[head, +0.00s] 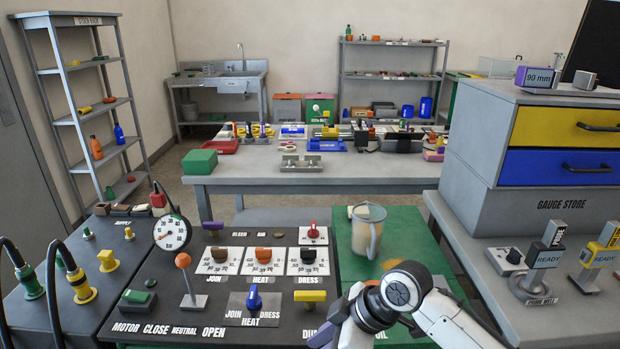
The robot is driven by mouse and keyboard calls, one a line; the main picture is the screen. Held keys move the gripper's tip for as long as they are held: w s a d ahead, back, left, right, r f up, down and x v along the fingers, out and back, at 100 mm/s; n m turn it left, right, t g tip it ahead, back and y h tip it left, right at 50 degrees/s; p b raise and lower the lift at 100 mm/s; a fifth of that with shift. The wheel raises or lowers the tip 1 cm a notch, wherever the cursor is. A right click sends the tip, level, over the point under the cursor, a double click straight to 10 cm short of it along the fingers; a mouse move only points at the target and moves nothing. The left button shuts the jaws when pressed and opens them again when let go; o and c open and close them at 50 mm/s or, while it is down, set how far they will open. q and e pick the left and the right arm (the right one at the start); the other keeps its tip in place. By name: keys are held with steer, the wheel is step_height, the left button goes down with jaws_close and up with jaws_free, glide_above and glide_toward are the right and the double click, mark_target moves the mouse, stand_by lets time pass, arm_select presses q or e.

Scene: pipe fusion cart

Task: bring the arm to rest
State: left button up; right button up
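Part of my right arm (450,318) shows at the bottom of the head view, right of centre. Its white links and dark round joint are bent over the front right of the cart, in front of the green mat (345,272). No fingertips show on it, so the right gripper is out of sight. My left arm and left gripper are not in view. The dark control panel (150,310) has a lever with an orange knob (183,260), a blue knob (254,298), a yellow handle (310,296) and a dial gauge (172,232).
A clear jug (367,230) stands on the green mat, close behind my arm. A grey gauge store cabinet (480,170) and a side bench (530,310) with gauges are on the right. A long workbench (230,175) is behind. Hoses and connectors crowd the left.

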steer(key=s+f+m+t+y, duration=0.1)
steer(key=s+f+m+t, duration=0.25)
steer(key=f, duration=0.45)
steer(key=s+d+f+m+t+h, duration=0.2)
steer(key=s+d+f+m, duration=0.2)
steer(key=s+d, duration=0.4)
steer(key=s+d+f+m+t+h, duration=0.1)
steer(key=s+d+f+m+h, duration=0.2)
steer(key=s+d+f+m, duration=0.2)
steer(key=s+d+f, duration=0.2)
steer(key=s, duration=0.2)
steer(key=shift+d+t, duration=0.35)
steer(key=shift+d, duration=0.05)
